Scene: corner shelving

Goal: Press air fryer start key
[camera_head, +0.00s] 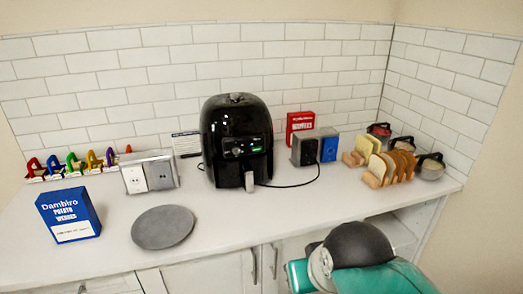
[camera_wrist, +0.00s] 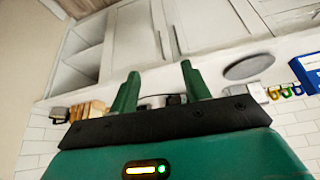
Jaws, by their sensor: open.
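The black air fryer (camera_head: 222,125) stands upright at the back of the white counter in the head view. Its control panel (camera_head: 243,147) faces forward with a small green lit display; single keys are too small to tell apart. A drawer handle (camera_head: 249,181) sticks out below the panel. My gripper (camera_wrist: 159,72) shows in the wrist view with its two green fingers apart and nothing between them. In the head view my arm is at the lower right, in front of the counter and well away from the fryer.
Socket boxes (camera_head: 149,172) (camera_head: 315,147) flank the fryer; a black cord runs right. Bread in a rack (camera_head: 388,165) and jars (camera_head: 431,165) stand right. The counter before the fryer is clear.

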